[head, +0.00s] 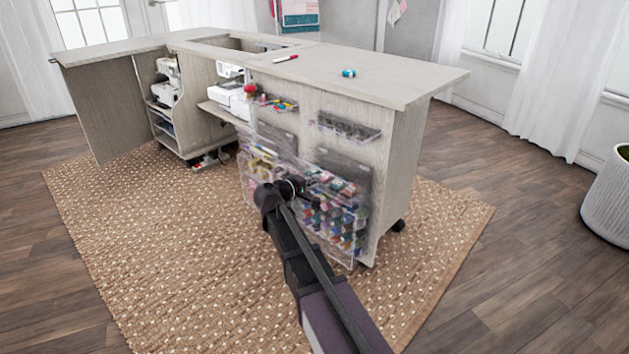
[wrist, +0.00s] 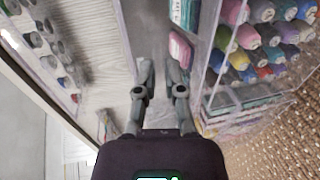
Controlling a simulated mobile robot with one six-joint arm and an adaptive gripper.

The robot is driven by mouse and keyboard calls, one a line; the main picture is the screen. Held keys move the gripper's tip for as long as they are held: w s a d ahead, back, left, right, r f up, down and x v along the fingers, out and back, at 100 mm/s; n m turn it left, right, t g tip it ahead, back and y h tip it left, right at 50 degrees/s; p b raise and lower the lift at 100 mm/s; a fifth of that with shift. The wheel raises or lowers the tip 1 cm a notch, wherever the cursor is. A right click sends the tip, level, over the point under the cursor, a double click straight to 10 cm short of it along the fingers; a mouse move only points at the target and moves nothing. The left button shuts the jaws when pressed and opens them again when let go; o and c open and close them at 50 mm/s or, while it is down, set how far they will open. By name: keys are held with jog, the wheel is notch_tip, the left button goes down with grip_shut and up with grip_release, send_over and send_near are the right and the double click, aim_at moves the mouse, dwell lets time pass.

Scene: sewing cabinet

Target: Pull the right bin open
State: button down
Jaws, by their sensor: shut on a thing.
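The right bin (head: 340,222) is a clear case full of coloured thread spools, low on the right of the cabinet front. It also shows in the wrist view, on the right side (wrist: 222,65). My gripper (head: 308,190) is at the bin's upper left part in the head view. In the wrist view my gripper (wrist: 160,75) has its two fingers close together beside the bin's clear wall. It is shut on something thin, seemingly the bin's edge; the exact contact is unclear. The bin seems to stand out from the cabinet front. My arm hides part of it.
The left bin (head: 262,163) is just left of my gripper. A small clear shelf (head: 347,127) is above the right bin. The cabinet (head: 400,150) stands on a woven rug (head: 165,240), which is clear in front. A white planter (head: 608,200) is far right.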

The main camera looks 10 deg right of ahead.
jog(key=shift+s+a+f+b, duration=0.4)
jog(key=shift+a+f+b, duration=0.1)
jog(key=shift+f+b, duration=0.2)
jog(key=shift+s+a+f+b, duration=0.35)
jog(key=shift+a+f+b, duration=0.15)
jog(key=shift+f, duration=0.3)
jog(key=c, duration=0.7)
grip_release()
